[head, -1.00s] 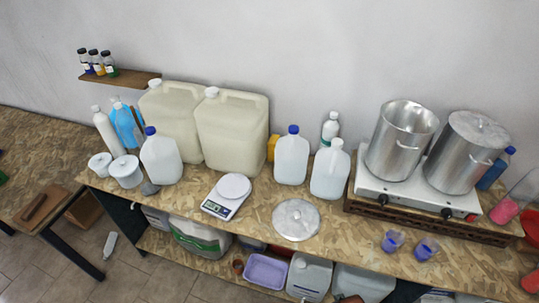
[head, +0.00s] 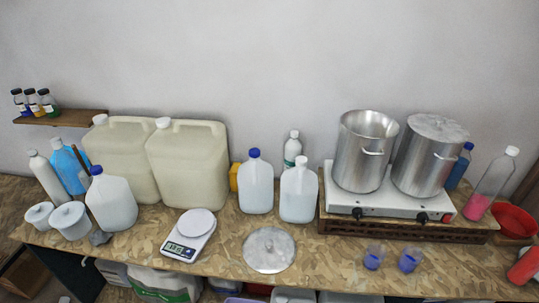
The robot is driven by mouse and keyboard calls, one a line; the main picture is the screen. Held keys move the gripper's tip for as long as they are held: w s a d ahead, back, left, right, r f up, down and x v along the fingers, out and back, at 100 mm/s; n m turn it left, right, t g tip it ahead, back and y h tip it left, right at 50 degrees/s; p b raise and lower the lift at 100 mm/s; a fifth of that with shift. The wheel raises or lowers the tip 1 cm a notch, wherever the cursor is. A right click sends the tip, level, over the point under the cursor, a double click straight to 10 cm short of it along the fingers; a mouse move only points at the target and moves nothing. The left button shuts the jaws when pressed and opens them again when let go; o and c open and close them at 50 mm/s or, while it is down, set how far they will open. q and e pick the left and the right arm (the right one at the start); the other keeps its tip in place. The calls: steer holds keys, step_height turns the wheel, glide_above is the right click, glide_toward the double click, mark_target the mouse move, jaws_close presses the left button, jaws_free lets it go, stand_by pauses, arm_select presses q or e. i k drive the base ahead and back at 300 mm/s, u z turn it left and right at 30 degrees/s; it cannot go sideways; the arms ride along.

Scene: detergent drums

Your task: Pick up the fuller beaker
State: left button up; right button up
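Two small clear beakers with blue contents stand side by side on the worktop, in front of the hot plate. The left beaker (head: 374,258) and the right beaker (head: 410,260) are apart from each other. Blue shows low in both. They are too small here for me to tell surely which holds more. Neither of my grippers is in view.
The hot plate (head: 388,204) carries two metal pots (head: 362,160). A round metal lid (head: 269,250) lies left of the beakers, near a scale (head: 189,235). A red bowl (head: 514,222) and a red object (head: 524,268) are at right. Worktop between beakers and red object is clear.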

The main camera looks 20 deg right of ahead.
mark_target(405, 264)
steer(key=z, duration=1.9)
